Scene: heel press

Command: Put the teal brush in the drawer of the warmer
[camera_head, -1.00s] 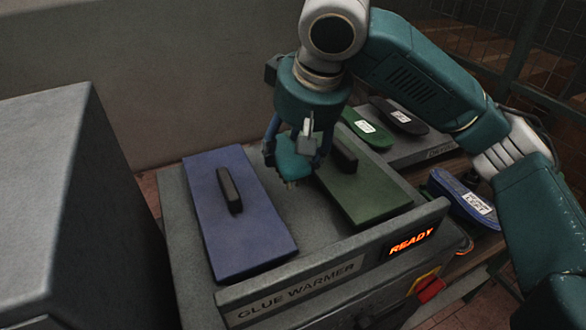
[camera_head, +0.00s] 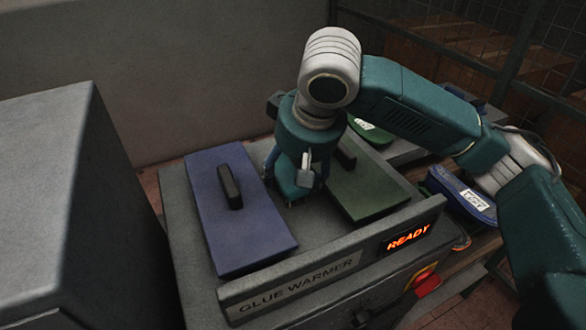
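My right gripper (camera_head: 294,178) points down over the grey top of the glue warmer (camera_head: 300,230), in the strip between a blue lid and a green lid. A dark handle (camera_head: 360,318) shows low on the warmer's front, cut by the lower edge of the picture. I cannot tell whether the drawer is open. My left gripper is out of view.
The blue lid (camera_head: 255,225) and green lid (camera_head: 375,190) have raised dark handles. A READY display (camera_head: 408,238) and red switch (camera_head: 428,284) are on the warmer's front. A large grey box (camera_head: 50,200) stands at left. A blue tagged sole (camera_head: 460,195) lies at right.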

